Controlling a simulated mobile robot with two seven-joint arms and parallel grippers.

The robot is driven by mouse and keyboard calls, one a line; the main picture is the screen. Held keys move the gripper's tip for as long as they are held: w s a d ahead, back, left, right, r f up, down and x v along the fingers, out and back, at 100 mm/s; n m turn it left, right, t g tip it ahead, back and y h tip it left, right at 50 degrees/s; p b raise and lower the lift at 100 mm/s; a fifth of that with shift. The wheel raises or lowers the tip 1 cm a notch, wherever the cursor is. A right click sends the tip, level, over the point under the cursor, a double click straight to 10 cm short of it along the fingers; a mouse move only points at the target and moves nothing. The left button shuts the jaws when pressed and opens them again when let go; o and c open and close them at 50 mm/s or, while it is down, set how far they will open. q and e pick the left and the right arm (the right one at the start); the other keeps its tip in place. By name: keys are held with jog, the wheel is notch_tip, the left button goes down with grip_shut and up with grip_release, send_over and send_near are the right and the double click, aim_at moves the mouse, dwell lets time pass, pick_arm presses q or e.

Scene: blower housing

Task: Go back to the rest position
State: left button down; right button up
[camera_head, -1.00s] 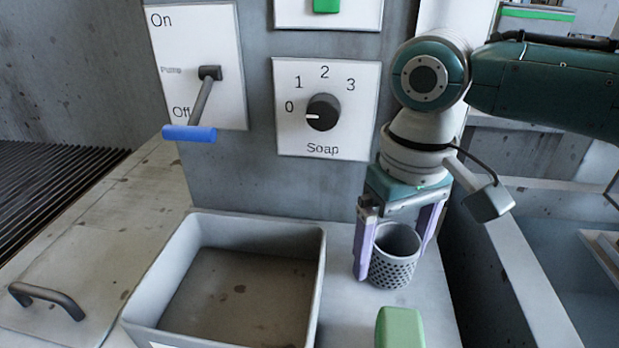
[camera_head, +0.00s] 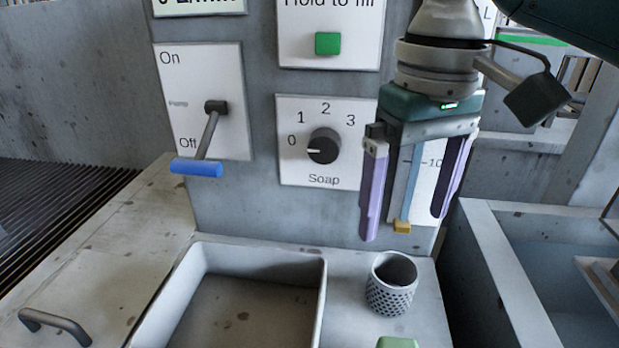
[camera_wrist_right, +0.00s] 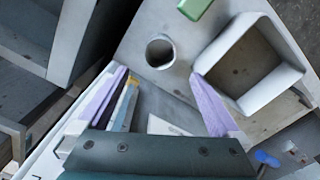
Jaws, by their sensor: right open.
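My right gripper (camera_head: 408,222) hangs in the right part of the head view with its purple fingers spread and nothing between them. It is above and apart from the grey perforated cup (camera_head: 390,298), which stands upright on the counter. In the right wrist view the open fingers (camera_wrist_right: 160,85) frame the counter, and the cup (camera_wrist_right: 160,52) shows beyond them. A level gauge with a blue column and a yellow marker (camera_head: 402,226) shows on the panel behind the fingers. My left gripper is not in view.
A grey open basin (camera_head: 322,300) sits left of the cup. A green block (camera_head: 397,343) is at the front edge. The panel holds a blue-handled pump lever (camera_head: 196,168) down at Off, a soap knob (camera_head: 323,147) near 0, and a green button (camera_head: 327,43). A trough (camera_head: 500,265) lies right.

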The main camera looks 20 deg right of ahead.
jog(key=shift+r, duration=0.4)
jog(key=s+a+n+t+p, duration=0.1)
jog(key=s+a+p, duration=0.1)
jog(key=s+a, duration=0.1)
jog(key=s+a+f+n+t+y+p, duration=0.1)
jog(key=s+a+p, duration=0.1)
jog(key=s, duration=0.2)
jog(key=s+a+f+n+t+y+p, duration=0.1)
jog(key=s+a+p, duration=0.1)
jog(key=s+a, duration=0.1)
jog(key=shift+s+a, duration=0.3)
jog(key=shift+s, duration=0.4)
jog(key=s+d+r+h+p, duration=0.2)
jog(key=s+d, duration=0.3)
jog(key=s, duration=0.1)
notch_tip(320, 180, up, 38)
jog(key=p, duration=3.8)
jog(key=shift+w+f+m+t, duration=0.2)
jog(key=shift+w+m+t, duration=0.1)
jog(key=shift+w, duration=0.05)
jog(key=shift+d, duration=0.1)
